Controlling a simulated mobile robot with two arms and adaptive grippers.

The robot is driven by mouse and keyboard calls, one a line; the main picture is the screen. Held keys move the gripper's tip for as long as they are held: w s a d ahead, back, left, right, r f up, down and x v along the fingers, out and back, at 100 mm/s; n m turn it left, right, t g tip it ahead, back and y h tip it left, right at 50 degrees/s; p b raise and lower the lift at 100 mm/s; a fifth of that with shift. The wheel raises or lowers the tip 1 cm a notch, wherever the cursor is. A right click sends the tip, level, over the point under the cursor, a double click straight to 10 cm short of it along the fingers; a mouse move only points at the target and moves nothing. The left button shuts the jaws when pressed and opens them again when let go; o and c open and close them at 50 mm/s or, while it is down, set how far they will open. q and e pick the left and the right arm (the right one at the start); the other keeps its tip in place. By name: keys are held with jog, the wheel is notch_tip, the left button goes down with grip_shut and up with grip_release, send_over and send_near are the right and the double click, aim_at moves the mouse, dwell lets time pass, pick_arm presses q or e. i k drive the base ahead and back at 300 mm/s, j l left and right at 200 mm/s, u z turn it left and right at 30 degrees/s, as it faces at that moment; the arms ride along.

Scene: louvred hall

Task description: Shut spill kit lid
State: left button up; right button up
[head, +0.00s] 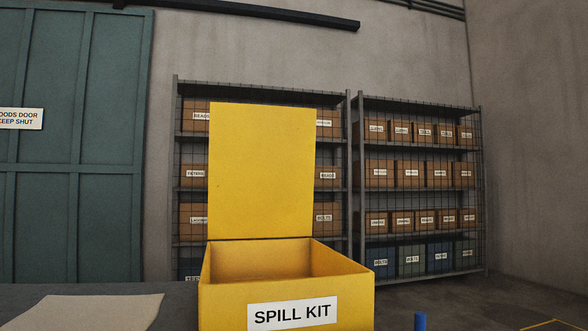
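A yellow spill kit box (222,303) stands in the lower middle of the head view, with a white "SPILL KIT" label on its front. Its yellow lid (262,170) stands upright at the box's back edge, so the box is open. The visible inside walls are bare, and the floor of the box is hidden by the front wall. Neither of my grippers shows in this view.
The box stands on a dark surface (185,300) with a beige sheet (95,311) to its left. A blue upright object (420,321) shows at the bottom right. Behind are shelves (418,187) of labelled boxes and a green door (85,170).

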aim_at(262, 157)
jog(key=i+l+z, duration=0.4)
jog(key=l, duration=0.25)
jog(key=i+l+z, duration=0.45)
jog(key=i, duration=0.2)
jog(key=i+l+z, duration=0.4)
jog(key=i, duration=0.2)
jog(key=i+u, duration=0.25)
jog(key=i, duration=0.25)
jog(key=i+u, duration=0.2)
jog(key=i, duration=0.3)
jog(key=i+l+u, duration=0.25)
jog(key=i, duration=0.25)
jog(key=i+l+u, duration=0.2)
jog(key=i, duration=0.25)
jog(key=i+j+u, duration=0.1)
jog(key=u, duration=0.3)
jog(key=i+u, duration=0.2)
jog(key=u, duration=0.2)
jog(key=i+u, duration=0.2)
jog(key=u, duration=0.25)
jog(key=i+l+u, duration=0.1)
jog(key=u, duration=0.3)
jog(key=i+l+u, duration=0.15)
jog(key=u, duration=0.25)
